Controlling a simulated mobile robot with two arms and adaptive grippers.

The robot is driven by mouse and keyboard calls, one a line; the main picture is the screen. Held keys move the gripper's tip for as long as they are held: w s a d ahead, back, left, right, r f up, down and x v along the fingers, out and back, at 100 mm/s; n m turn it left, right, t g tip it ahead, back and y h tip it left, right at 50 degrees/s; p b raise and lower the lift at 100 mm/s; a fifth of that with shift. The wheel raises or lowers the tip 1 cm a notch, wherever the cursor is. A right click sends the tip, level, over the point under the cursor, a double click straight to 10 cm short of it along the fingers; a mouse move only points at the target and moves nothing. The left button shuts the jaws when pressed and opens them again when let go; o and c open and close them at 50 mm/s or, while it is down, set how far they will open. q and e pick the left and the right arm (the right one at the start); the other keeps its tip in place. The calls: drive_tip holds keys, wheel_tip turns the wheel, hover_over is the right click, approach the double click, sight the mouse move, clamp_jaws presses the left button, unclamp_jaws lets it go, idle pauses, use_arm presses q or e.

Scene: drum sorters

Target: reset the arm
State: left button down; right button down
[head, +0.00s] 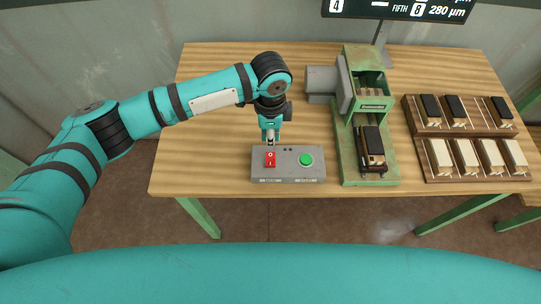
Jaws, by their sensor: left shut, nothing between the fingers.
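My left arm reaches in from the left over the wooden table. I cannot tell whether the fingertips touch the switch. A green button (306,160) sits on the right of the same box. My right gripper is not in view.
A green machine (347,150) stands right of the box, with a dark-topped block (373,143) in its front. Farther right, a wooden rack (420,148) holds several dark-topped and pale-topped blocks. A display (400,9) stands behind. The table (205,150) is clear at left.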

use_arm(q)
drive_tip(key=s+d+f+n+t+h, duration=0.1)
drive_tip(key=s+d+n+h, duration=0.4)
drive_tip(key=s, duration=0.6)
drive_tip(key=s+a+f+n+t+y, duration=0.15)
drive_tip(key=s+a+n, duration=0.25)
drive_tip(key=a, duration=0.5)
drive_tip(key=s+a+n+y, duration=0.2)
drive_tip(key=s+a+n, duration=0.1)
drive_tip(key=a, duration=0.5)
drive_tip(key=s+a+f+n+t+y, duration=0.1)
drive_tip(key=s+a+n, duration=0.3)
drive_tip(key=a, duration=0.5)
wheel_tip(320, 180, down, 31)
drive_tip(key=g+b, duration=0.1)
drive_tip(key=b, duration=0.3)
drive_tip(key=s+a+f+g+b, duration=0.1)
drive_tip(key=s+a+f+b, duration=0.1)
drive_tip(key=s+f, duration=1.5)
drive_tip(key=shift+s+a+f+b, duration=0.25)
drive_tip(key=shift+f+b, duration=0.4)
drive_tip(key=shift+f, duration=0.2)
